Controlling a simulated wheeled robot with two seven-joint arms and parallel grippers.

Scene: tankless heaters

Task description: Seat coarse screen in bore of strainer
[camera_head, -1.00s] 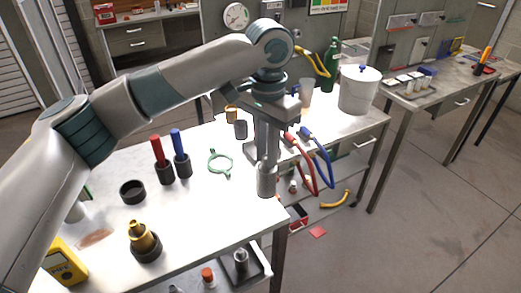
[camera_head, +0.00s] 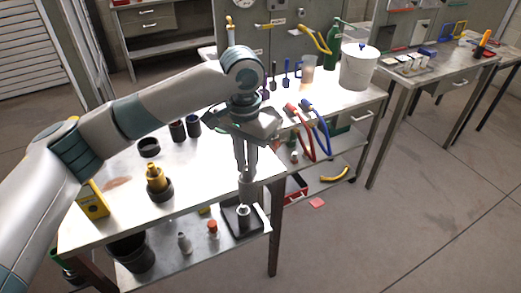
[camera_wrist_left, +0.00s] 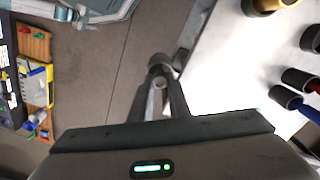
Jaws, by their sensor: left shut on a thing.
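My left gripper (camera_head: 246,170) is shut on a small grey cylinder (camera_head: 247,187), which looks like the coarse screen. It hangs upright below the fingers, by the table's right front edge. In the left wrist view its round end (camera_wrist_left: 160,70) shows between the fingers (camera_wrist_left: 158,88). A brass fitting (camera_head: 157,180) in a dark round base stands on the tabletop, left of the gripper. A metal upright piece (camera_head: 243,212) in a dark tray lies under the held cylinder in the picture. I cannot tell surely which is the strainer. My right gripper is out of view.
The white tabletop (camera_head: 205,178) is mostly clear around the brass fitting. A yellow box (camera_head: 92,200) and a black ring (camera_head: 149,147) stand at left. Red and blue hoses (camera_head: 318,130) hang right of my arm. A lower shelf holds small bottles (camera_head: 184,242).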

